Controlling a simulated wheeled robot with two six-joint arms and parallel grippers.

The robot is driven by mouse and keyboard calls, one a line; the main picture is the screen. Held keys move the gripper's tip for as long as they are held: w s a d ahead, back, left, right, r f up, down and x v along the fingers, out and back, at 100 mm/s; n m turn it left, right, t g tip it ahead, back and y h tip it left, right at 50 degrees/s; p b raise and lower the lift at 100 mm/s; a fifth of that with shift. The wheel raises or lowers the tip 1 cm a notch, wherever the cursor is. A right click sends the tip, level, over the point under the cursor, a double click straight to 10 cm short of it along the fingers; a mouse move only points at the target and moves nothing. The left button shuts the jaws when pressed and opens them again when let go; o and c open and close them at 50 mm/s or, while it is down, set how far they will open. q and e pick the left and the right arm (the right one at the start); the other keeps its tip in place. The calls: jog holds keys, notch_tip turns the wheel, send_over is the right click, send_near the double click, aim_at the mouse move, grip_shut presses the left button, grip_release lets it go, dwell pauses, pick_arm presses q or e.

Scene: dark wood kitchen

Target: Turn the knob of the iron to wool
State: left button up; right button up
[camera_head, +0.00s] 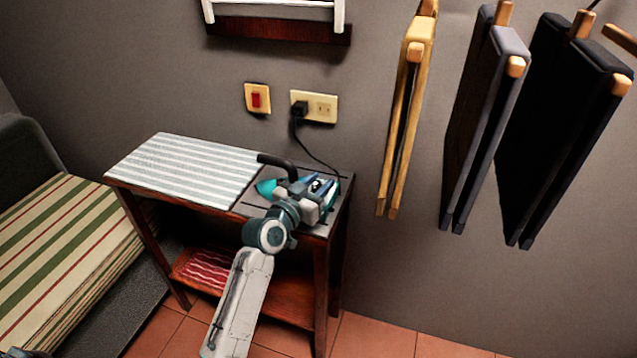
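The teal iron (266,187) rests on the grey right end of a small wooden ironing table. A black curved part (277,162), which looks like its handle or cord guard, sticks out to the left. My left gripper (318,188) is over the iron and covers most of it. The knob is hidden or too small to make out. I cannot tell whether the fingers are open, shut or touching the iron. My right gripper is not in view.
The table's striped padded top (185,168) is bare. A black cord runs to a wall socket (322,108) beside a red switch (256,99). A red striped cloth (208,268) lies on the lower shelf. A striped sofa (60,250) stands left.

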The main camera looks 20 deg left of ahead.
pick_arm(q)
jog(key=shift+w, duration=0.1)
